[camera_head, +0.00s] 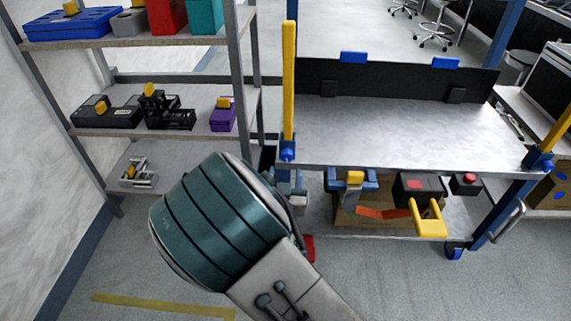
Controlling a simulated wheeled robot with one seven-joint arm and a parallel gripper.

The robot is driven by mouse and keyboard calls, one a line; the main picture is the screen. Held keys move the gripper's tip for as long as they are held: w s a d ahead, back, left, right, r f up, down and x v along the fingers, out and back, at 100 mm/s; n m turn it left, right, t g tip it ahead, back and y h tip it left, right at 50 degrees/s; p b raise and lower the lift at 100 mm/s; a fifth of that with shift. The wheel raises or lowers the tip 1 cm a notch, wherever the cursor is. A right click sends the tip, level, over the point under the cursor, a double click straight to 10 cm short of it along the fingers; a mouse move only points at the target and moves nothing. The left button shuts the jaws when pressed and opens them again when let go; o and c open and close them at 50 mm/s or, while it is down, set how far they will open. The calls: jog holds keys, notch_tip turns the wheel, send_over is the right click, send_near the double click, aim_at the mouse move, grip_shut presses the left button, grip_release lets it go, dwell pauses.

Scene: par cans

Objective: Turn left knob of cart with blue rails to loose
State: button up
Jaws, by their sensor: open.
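The cart (400,135) stands at centre right with a grey top and blue posts (503,32). An upright yellow bar (289,80) rises at its left corner, with a blue knob-like fitting (287,153) at the foot. A similar blue fitting (540,160) sits at the right corner. My teal arm link fills the lower middle, in front of the cart's left side; I cannot make out my gripper.
The cart's lower shelf holds a yellow-handled black device (423,203) and a blue-and-yellow item (352,181). A grey shelving rack (190,58) with boxes and tools stands at left. A side table (545,110) is at right. Floor is clear at front right.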

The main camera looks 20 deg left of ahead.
aim_at(287, 158)
jog(key=x, duration=0.5)
jog(key=shift+w+b, duration=0.4)
jog(key=c, duration=1)
